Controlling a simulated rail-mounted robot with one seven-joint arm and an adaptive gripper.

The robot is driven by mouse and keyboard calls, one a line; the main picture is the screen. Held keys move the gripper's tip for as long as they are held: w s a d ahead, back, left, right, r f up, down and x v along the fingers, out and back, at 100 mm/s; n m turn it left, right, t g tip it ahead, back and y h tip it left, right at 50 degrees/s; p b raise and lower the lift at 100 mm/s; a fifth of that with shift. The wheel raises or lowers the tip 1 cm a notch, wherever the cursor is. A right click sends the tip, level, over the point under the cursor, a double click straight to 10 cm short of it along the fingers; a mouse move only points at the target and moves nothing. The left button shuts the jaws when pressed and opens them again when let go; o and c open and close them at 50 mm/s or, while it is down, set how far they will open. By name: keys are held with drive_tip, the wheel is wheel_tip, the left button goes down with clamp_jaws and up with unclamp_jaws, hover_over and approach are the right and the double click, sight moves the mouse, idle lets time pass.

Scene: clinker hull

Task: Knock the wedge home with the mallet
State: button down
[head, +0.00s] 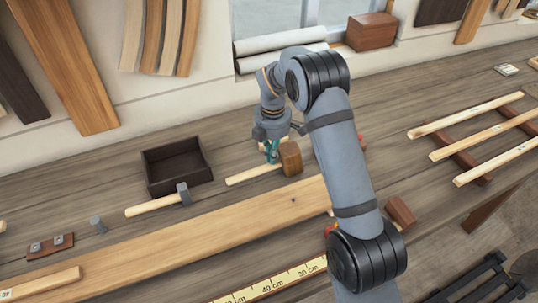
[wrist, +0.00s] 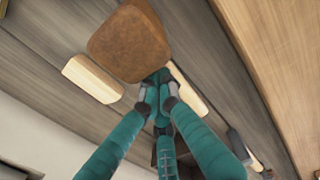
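The mallet has a brown block head (head: 290,158) and a pale wooden handle (head: 250,175) that points left on the bench. My gripper (head: 271,158) points down at the handle, close beside the head. In the wrist view the mallet head (wrist: 130,42) is just beyond my teal fingertips (wrist: 158,88). The pale handle (wrist: 188,92) shows beside the right fingertip. The fingertips are close together, but whether they grip the handle cannot be told. I cannot make out the wedge with certainty.
A long plank (head: 180,238) lies in front of the mallet. A metal-headed hammer (head: 158,204) and a dark open tray (head: 177,166) are to the left. A pale block (wrist: 92,78) lies near the mallet. Slats on a rack (head: 470,146) are at right.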

drive_tip(key=shift+s+d+f+g, duration=0.4)
drive_tip(key=shift+s+d+f, duration=0.15)
drive_tip(key=shift+d+f, duration=0.2)
drive_tip(key=shift+a, duration=0.1)
drive_tip(key=shift+s+f+b, duration=0.3)
drive_tip(key=shift+f, duration=0.1)
drive_tip(key=c, duration=2.3)
unclamp_jaws()
drive_tip(key=o, duration=0.4)
drive_tip(key=shift+w+r+p, duration=0.15)
drive_tip(key=shift+r+p, duration=0.5)
drive_tip(key=shift+p, duration=0.1)
drive_tip(key=shift+o, duration=0.2)
drive_tip(key=r+p, duration=0.5)
drive_tip(key=r, duration=0.1)
drive_tip(key=shift+w+a+r+p, duration=0.35)
drive_tip(key=shift+p, duration=0.05)
drive_tip(key=shift+w+f, duration=0.1)
drive_tip(key=shift+w, duration=0.05)
